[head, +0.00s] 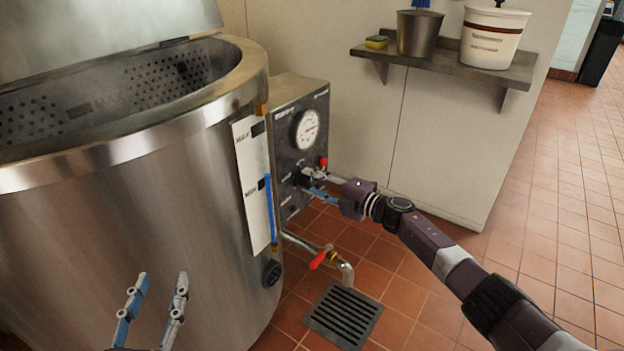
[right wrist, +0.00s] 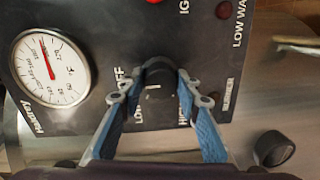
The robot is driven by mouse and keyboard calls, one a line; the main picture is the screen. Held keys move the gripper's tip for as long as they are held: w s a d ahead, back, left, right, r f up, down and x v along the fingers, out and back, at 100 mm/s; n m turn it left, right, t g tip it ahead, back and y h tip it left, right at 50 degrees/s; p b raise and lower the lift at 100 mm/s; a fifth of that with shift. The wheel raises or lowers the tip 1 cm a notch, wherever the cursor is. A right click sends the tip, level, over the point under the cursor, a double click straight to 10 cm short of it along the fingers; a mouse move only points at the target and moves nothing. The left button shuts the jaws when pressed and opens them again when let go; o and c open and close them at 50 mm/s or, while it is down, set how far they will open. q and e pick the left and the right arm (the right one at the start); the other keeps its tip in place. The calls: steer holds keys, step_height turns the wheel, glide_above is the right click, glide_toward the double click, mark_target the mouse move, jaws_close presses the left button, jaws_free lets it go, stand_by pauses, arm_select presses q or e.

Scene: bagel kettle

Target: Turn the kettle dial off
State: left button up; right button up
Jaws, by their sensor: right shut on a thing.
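The kettle (head: 130,220) is a large steel drum at the left of the head view, with a black control panel (head: 284,125) on its right side. In the right wrist view, the black kettle dial (right wrist: 158,76) sits on the panel among the labels OFF, LOW and HIGH. A short pale mark shows on it; its exact setting is unclear. My right gripper (head: 308,181) is at the panel, its blue fingers (right wrist: 158,84) shut on either side of the dial. In the head view the gripper mostly hides the dial. My left gripper (head: 162,282) is open and empty before the kettle wall.
A round gauge (head: 307,130) is above the dial, near a red light (head: 323,162). A pipe with a red valve handle (head: 318,260) is below, over a floor drain (head: 343,315). A wall shelf (head: 445,66) holds buckets.

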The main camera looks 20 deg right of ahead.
arm_select(q)
steer(key=shift+s+a+f+g, duration=0.15)
steer(key=shift+f+g, duration=0.25)
steer(key=shift+f, duration=0.4)
steer(key=shift+s+a+f+g, duration=0.15)
steer(key=shift+f+g, duration=0.25)
steer(key=shift+f, duration=0.4)
arm_select(e)
steer(key=shift+m, duration=0.3)
steer(key=shift+d, duration=0.1)
steer(key=o, duration=1.2)
steer(key=shift+c, duration=0.2)
steer(key=v, duration=1.2)
